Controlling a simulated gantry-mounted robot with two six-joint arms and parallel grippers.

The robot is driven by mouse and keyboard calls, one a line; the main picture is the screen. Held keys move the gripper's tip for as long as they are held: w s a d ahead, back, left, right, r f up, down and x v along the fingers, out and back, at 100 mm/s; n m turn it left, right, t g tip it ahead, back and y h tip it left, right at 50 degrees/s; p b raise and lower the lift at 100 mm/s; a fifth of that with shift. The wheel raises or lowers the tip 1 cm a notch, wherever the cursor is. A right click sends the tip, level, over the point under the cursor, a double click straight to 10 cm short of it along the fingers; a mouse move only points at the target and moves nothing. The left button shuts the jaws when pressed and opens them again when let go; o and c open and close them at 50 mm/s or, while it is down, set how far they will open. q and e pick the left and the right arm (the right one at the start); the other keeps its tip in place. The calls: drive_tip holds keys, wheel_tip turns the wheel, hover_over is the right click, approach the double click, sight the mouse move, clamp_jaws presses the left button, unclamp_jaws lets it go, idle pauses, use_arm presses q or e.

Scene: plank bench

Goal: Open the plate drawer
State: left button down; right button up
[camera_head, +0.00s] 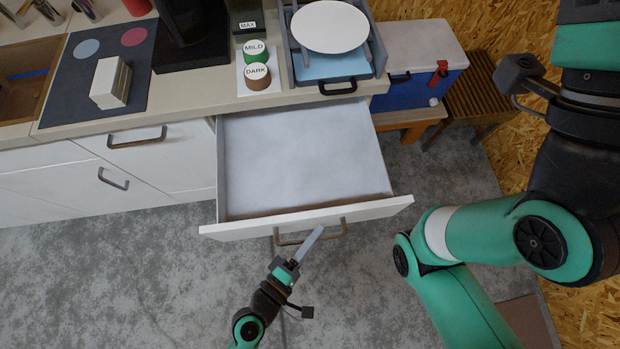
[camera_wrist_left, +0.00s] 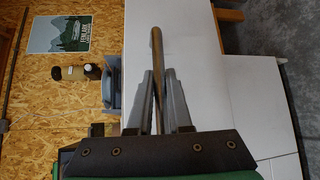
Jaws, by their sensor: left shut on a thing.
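The drawer (camera_head: 300,155) under the counter is pulled far out, and its pale inside is bare. Its white front (camera_head: 375,212) carries a brown bar handle (camera_head: 335,231). My left gripper (camera_head: 314,238) is shut on this handle from the front side. In the left wrist view the handle (camera_wrist_left: 156,45) runs between the two grey fingers (camera_wrist_left: 160,100), beside the white drawer front (camera_wrist_left: 195,65). A white plate (camera_head: 330,27) lies on a grey tray (camera_head: 378,50) on the counter above. My right arm fills the right side; its fingertips are out of frame.
Dark and mild buttons (camera_head: 257,75), a black machine (camera_head: 190,50) and a white block (camera_head: 110,82) stand on the counter. A blue cooler (camera_head: 425,88) sits right of the cabinet. The floor (camera_head: 130,280) before the drawer is clear.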

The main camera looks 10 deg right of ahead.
use_arm(q)
drive_tip(key=c, duration=0.9)
unclamp_jaws()
drive_tip(key=shift+o, duration=0.2)
drive_tip(key=v, duration=1.1)
drive_tip(key=shift+s+a+b, duration=0.25)
drive_tip(key=shift+b, duration=0.05)
